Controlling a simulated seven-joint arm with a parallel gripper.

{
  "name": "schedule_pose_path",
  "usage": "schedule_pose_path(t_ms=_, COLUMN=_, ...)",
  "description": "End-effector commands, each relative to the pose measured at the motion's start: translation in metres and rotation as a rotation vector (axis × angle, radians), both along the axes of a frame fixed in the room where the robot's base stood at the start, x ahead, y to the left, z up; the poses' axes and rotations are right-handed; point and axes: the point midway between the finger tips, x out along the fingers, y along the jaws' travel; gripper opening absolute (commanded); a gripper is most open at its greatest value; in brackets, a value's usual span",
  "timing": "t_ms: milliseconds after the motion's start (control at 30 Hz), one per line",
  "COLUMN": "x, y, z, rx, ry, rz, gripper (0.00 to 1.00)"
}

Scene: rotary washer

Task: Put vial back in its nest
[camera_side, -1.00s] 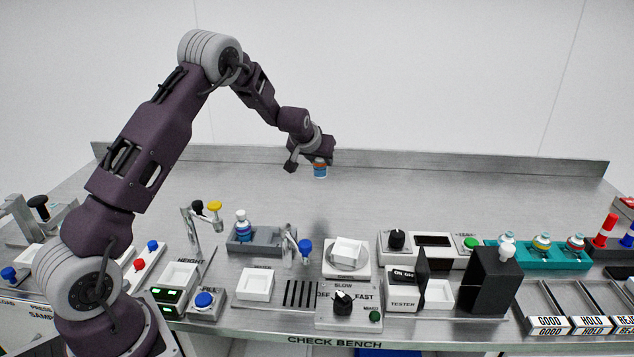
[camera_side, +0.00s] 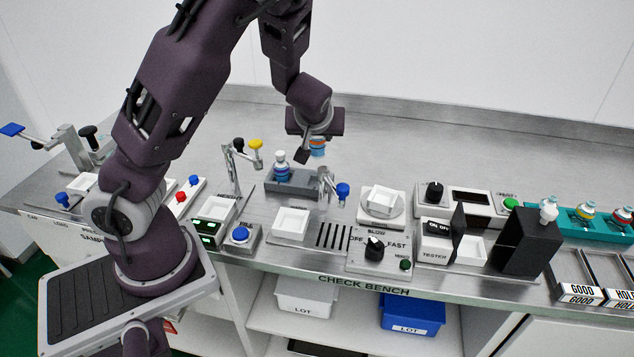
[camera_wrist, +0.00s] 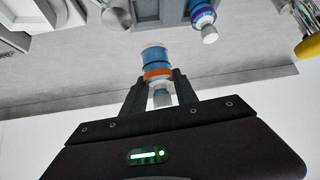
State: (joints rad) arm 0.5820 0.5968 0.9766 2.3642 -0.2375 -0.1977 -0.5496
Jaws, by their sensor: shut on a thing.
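My gripper (camera_side: 315,137) is shut on a vial (camera_side: 318,150) with a blue body and an orange band. In the wrist view the vial (camera_wrist: 155,58) sits between the fingertips (camera_wrist: 157,82), its white cap toward the palm and its blue end pointing away. The vial is held in the air, just behind and above the right part of a grey nest block (camera_side: 302,188). A second vial (camera_side: 281,167), blue and white-capped, stands in the block's left part. The block (camera_wrist: 147,12) also shows at the top of the wrist view.
A post with yellow (camera_side: 255,144) and black knobs stands left of the block. A blue-knobbed stand (camera_side: 342,191) is close in front at right. A white tray (camera_side: 291,223) and a turntable (camera_side: 381,202) lie nearer the front. The bench behind is clear.

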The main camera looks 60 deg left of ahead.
Motion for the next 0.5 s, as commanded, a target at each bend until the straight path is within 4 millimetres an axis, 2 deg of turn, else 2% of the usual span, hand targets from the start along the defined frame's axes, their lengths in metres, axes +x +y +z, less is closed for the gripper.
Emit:
schedule_pose_path(t_ms=100, x=-0.003, y=0.002, z=-0.029, rx=0.002, ry=0.009, rz=0.006, gripper=0.0)
schedule_pose_path(t_ms=333, x=-0.002, y=0.001, z=-0.072, rx=0.001, ry=0.01, rz=0.001, gripper=0.0)
schedule_pose_path(t_ms=400, x=-0.001, y=0.001, z=-0.084, rx=0.001, ry=0.009, rz=0.001, gripper=0.0)
schedule_pose_path(t_ms=500, x=-0.001, y=0.001, z=-0.092, rx=0.0, ry=0.005, rz=0.001, gripper=0.0)
